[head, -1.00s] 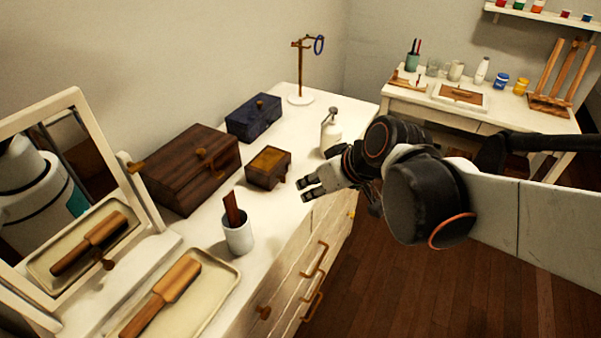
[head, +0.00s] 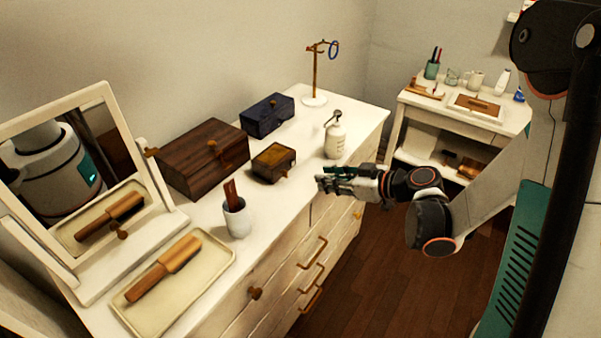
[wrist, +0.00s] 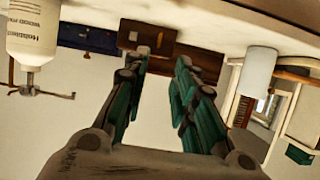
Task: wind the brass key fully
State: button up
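A small brown wooden box (head: 273,162) with a lighter top sits on the white dresser. A small brass piece on its near side may be the key; it is too small to tell. The box also shows upside down in the wrist view (wrist: 148,36), beyond the fingers, with a brass piece (wrist: 143,50) on it. My gripper (head: 320,183) is over the dresser's front edge, right of the box and apart from it, with its fingers pointing left. In the wrist view my gripper (wrist: 157,72) has its two fingers spread with nothing between them.
A white pump bottle (head: 335,140) stands behind my gripper; a white cup (head: 238,219) stands to its left. A larger dark box (head: 203,158), a blue box (head: 268,116), a ring stand (head: 317,75), a tray (head: 215,262) and a mirror (head: 70,150) share the dresser.

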aim_at(287, 174)
jog(key=b+x, duration=0.4)
jog(key=x, duration=0.9)
jog(key=shift+w+a+f, duration=0.2)
jog(key=shift+w, duration=0.1)
grip_shut()
